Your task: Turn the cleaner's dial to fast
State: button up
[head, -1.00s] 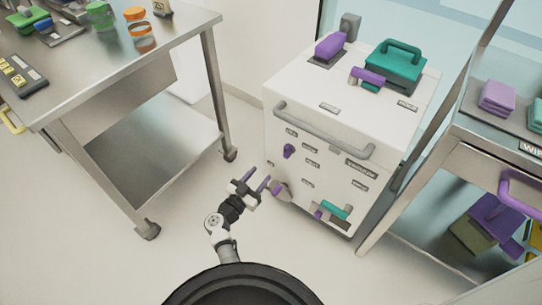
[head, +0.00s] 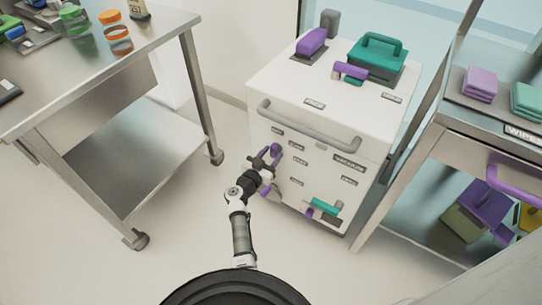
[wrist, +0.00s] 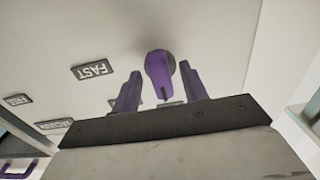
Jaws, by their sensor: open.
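The cleaner is a white cabinet (head: 330,135) in the middle of the head view. Its purple dial (wrist: 159,72) sits on the front face, in the wrist view between the two purple fingers of my gripper (wrist: 160,82). The dial's narrow end points down in that view, towards the palm. The fingers are open, one on each side, with visible gaps. A dark FAST label (wrist: 92,70) is left of the dial; another label behind the fingers is partly hidden. In the head view my gripper (head: 271,164) is at the cabinet's front left, partly covering the dial (head: 276,148).
A grey bar handle (head: 310,130) crosses the cabinet front above the dial. A teal handle (head: 326,206) is low on the front. A steel table (head: 160,45) stands left and a steel cart (head: 420,150) right. Floor between table and cabinet is clear.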

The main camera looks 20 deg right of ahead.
jog(key=shift+d, duration=0.1)
grip_shut()
jog(key=shift+m, duration=0.4)
jog(key=m+p, duration=0.1)
jog(key=m, duration=0.2)
jog(key=shift+m, duration=0.3)
jog(key=m, duration=0.5)
jog(key=shift+m, duration=0.3)
jog(key=m+b, duration=0.1)
jog(key=m, duration=0.4)
jog(key=shift+f, duration=0.1)
jog(key=shift+m+b, duration=0.6)
jog(key=shift+m, duration=1.8)
